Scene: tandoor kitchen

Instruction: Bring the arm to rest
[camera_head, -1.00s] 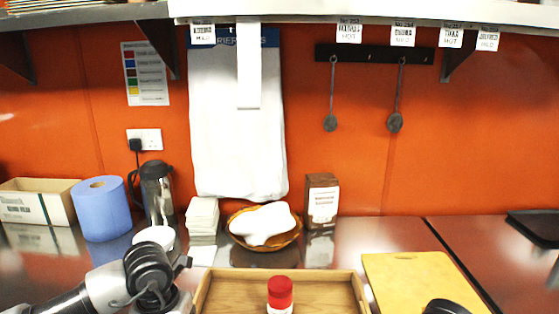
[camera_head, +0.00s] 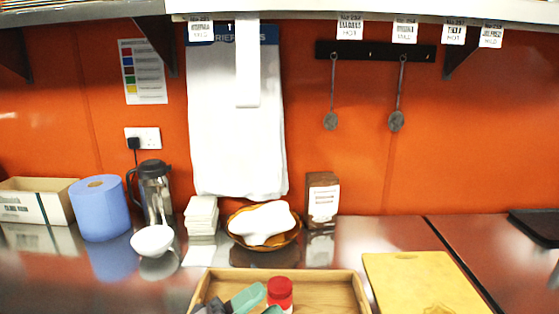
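My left gripper (camera_head: 266,299) is at the bottom of the head view, over the wooden tray (camera_head: 318,274). Its two teal fingers show apart, with a gap between them, so it looks open. The upper fingertip lies close beside the red cap of a bottle (camera_head: 280,291) in the picture; whether they touch I cannot tell. I see nothing held between the fingers. The bottle stands upright in the tray, its lower part cut off by the frame edge. My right gripper is not in view.
A white bowl (camera_head: 152,241), a blue paper roll (camera_head: 99,208), a flask (camera_head: 155,190) and a basket (camera_head: 265,242) with a white cloth stand behind. A yellow board (camera_head: 420,277) lies right of the tray. The counter between bowl and tray is mostly clear.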

